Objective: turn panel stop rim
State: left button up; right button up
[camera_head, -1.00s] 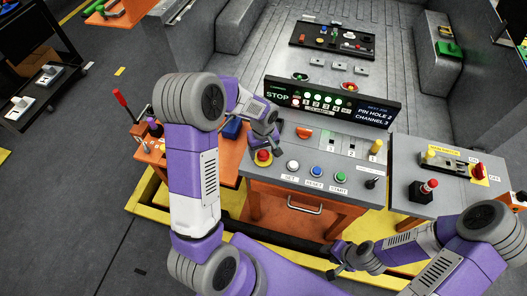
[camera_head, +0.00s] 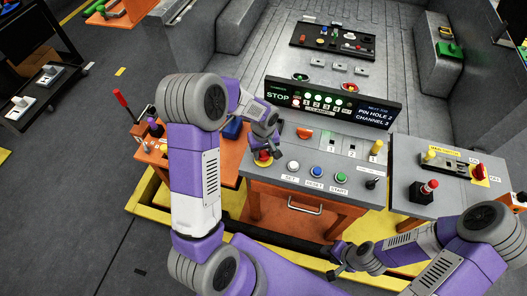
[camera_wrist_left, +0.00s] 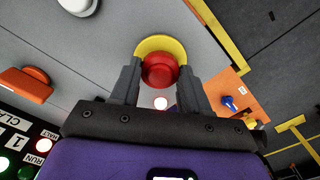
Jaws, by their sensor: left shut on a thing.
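The red stop button (camera_head: 262,162) with its yellow rim sits at the front left corner of the grey panel (camera_head: 270,185). In the left wrist view the red stop button (camera_wrist_left: 160,70) lies between my fingers, and the yellow rim (camera_wrist_left: 160,42) curves behind it. My left gripper (camera_head: 263,152) is down over the button from above and shut on it, hiding part of it in the head view. My left gripper also shows in the left wrist view (camera_wrist_left: 160,85), one finger on each side. My right gripper (camera_head: 338,262) is low in front of the panel; its jaws are too small to read.
Set, reset and start buttons (camera_head: 316,172) lie right of the stop button, with a black lever (camera_head: 372,183) beyond. A black display (camera_head: 332,104) stands behind, reading STOP. An orange rocker (camera_head: 304,133) sits behind the buttons. A side panel (camera_head: 455,195) carries a red-topped lever.

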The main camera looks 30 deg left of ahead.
pick_arm(q)
jog(key=m, duration=0.4)
jog(key=shift+m, duration=2)
jog(key=o, duration=1.1)
jog(key=shift+c, duration=0.2)
